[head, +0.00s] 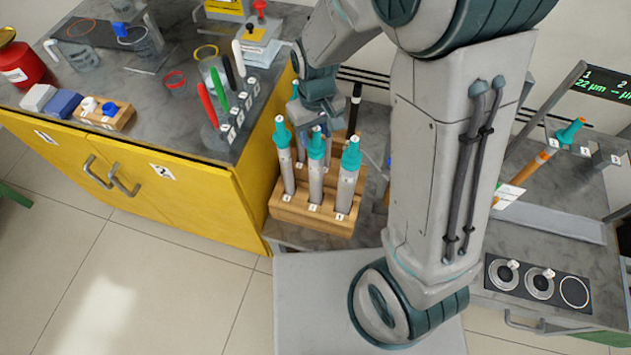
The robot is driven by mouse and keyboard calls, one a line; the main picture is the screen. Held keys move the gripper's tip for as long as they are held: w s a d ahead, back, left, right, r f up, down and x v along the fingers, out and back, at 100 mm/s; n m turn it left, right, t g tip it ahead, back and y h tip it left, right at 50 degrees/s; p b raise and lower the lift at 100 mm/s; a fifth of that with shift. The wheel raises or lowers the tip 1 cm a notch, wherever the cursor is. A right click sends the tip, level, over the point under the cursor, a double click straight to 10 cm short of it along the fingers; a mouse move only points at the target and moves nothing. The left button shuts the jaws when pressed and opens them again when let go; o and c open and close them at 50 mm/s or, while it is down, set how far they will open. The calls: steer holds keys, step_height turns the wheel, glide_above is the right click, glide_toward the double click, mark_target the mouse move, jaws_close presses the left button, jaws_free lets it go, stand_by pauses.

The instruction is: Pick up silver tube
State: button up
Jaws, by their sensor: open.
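Several silver tubes with teal caps stand upright in a wooden rack (312,216) with numbered slots. In its front row are a left silver tube (287,172), a middle one (315,180) and a right one (346,190). Which silver tube the task means, I cannot tell. My gripper (318,118) is just above and behind the front row, over the back part of the rack. It is open; its fingertips are partly hidden among the caps and my own arm. I cannot tell whether it touches a tube.
A black rod (354,110) stands at the rack's back. At left, a yellow cabinet (130,165) carries a holder of coloured rods (236,125), a red can (18,65) and small blocks. At right are an orange rod (530,172) and a dial panel (538,285). Front-left floor is clear.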

steer(key=shift+f, duration=0.65)
jaws_close()
steer(key=shift+r, duration=0.15)
